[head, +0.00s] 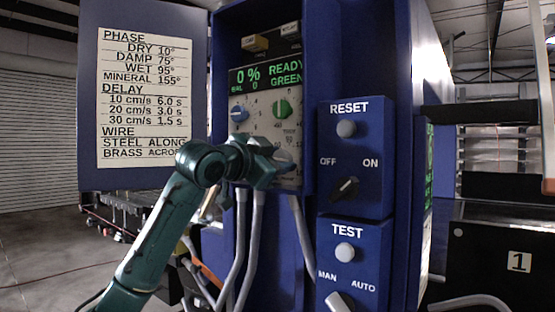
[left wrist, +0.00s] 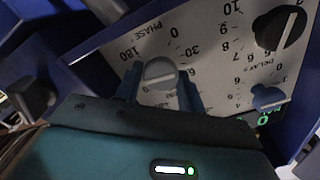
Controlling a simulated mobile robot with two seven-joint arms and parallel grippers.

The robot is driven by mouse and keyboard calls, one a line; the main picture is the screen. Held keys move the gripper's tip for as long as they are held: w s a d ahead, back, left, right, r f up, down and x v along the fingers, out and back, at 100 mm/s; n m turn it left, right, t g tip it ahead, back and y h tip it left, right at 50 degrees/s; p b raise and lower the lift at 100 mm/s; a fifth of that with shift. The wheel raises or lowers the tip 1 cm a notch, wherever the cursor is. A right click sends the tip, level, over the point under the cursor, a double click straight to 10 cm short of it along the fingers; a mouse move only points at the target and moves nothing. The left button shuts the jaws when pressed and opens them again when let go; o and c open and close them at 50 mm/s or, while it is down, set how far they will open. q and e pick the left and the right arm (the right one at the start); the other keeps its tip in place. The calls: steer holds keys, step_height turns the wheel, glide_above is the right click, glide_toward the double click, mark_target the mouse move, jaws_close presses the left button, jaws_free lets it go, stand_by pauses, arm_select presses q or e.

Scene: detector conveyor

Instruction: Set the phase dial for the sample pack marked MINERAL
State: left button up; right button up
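The grey phase dial (left wrist: 160,74) is on the pale instrument panel (left wrist: 215,62), below the word PHASE, with 0, 30 and 180 readable on its scale. Its pale mark runs nearly sideways in the left wrist view; I cannot tell its exact setting. My left gripper (left wrist: 159,90) has a finger on either side of the dial, apparently with small gaps. In the head view my left gripper (head: 268,167) is at the panel's lower part, partly covering the dial. The chart (head: 144,100) on the open door reads MINERAL 155°. My right gripper is not in view.
The display (head: 266,76) reads 0% READY. RESET (head: 346,129) and TEST (head: 345,252) buttons, with rotary switches below them, are on the right. Grey cables (head: 257,240) hang below the panel.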

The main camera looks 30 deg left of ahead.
arm_select(q)
steer(key=o, duration=0.4)
steer(key=s+b, duration=0.1)
steer(key=s, duration=0.3)
steer(key=s+b, duration=0.1)
steer(key=s, duration=0.3)
steer(key=s+a+b, duration=0.1)
steer(key=s+b, duration=0.1)
steer(key=s, duration=0.3)
